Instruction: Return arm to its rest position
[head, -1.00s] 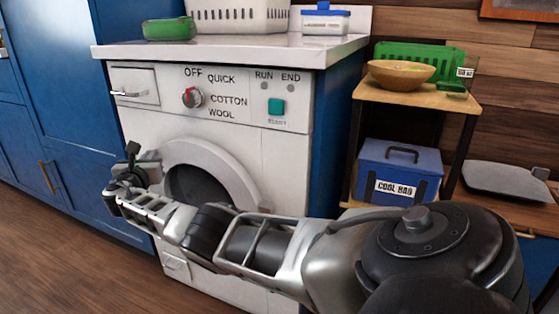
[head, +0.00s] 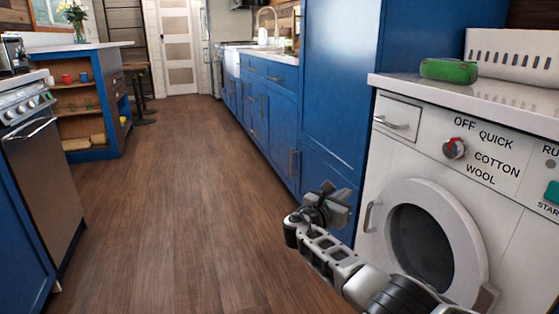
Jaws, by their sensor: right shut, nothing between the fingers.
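My right arm comes in from the lower right of the head view. Its gripper (head: 332,203) is shut and empty, held in the air over the floor, in front of the blue cabinet and to the left of the washing machine (head: 385,165). It appears apart from the machine. The machine's round door (head: 471,238) shows at the right, with a grey handle on its left side. The dial (head: 454,148) has a red mark. My left gripper does not show.
A green container (head: 449,70) and a white basket (head: 510,55) stand on the white worktop. Blue cabinets (head: 270,105) line the right of the aisle. An oven (head: 42,185) and a shelved island (head: 88,100) stand at the left. The wooden floor (head: 175,200) between them is clear.

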